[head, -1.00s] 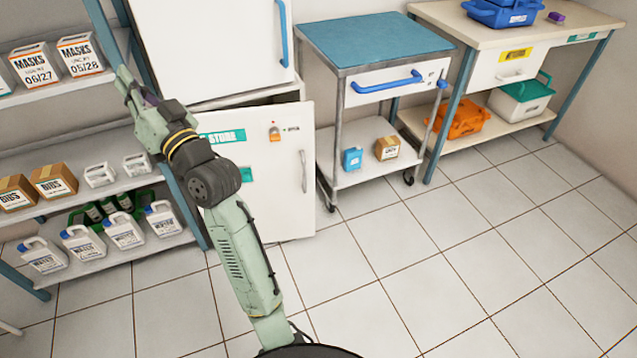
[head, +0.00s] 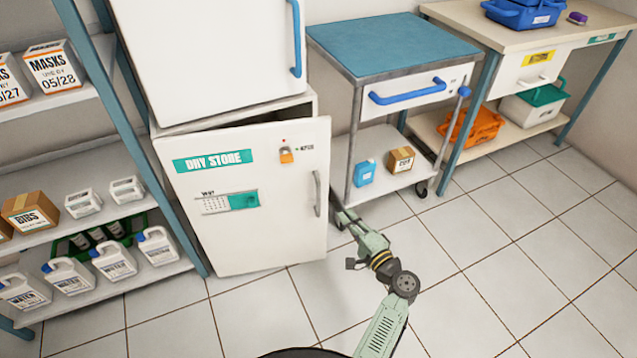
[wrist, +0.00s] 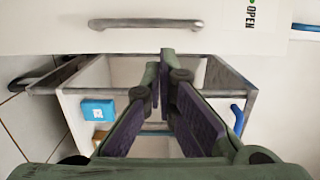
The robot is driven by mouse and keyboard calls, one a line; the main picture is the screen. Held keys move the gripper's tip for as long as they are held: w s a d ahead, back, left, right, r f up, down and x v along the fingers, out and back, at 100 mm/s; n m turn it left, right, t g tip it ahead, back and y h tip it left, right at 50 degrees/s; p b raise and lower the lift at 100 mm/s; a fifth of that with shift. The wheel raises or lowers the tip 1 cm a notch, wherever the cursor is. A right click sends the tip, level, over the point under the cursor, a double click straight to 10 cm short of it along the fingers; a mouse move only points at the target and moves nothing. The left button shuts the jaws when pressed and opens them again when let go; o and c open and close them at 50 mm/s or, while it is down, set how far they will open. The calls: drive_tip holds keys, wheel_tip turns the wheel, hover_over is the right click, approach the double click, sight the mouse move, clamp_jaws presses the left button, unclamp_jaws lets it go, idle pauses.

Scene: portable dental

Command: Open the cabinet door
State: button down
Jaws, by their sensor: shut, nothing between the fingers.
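The white cabinet door (head: 262,222) bears a green "DRY STORE" label and stands slightly ajar, with a dark gap along its top edge. Its upright metal handle (head: 317,193) is near its right edge; the handle (wrist: 146,24) also shows at the top of the wrist view. My gripper (head: 340,208) is low, just right of the door's free edge, in front of the trolley. In the wrist view my gripper (wrist: 161,62) has its purple-padded fingers converging at the tips, shut and empty, near the door's edge. Whether they touch the door I cannot tell.
A blue-topped trolley (head: 390,45) stands close on the right, with a blue box (head: 364,173) and a brown box (head: 400,160) on its lower shelf. A shelf rack (head: 95,180) flanks the left. The tiled floor (head: 500,240) in front is clear.

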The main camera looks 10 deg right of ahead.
sight(322, 185)
drive_tip(key=b+x, duration=0.1)
drive_tip(key=x, duration=0.9)
drive_tip(key=shift+w, duration=0.2)
drive_tip(key=shift+s+a, duration=0.1)
drive_tip(key=shift+s, duration=0.05)
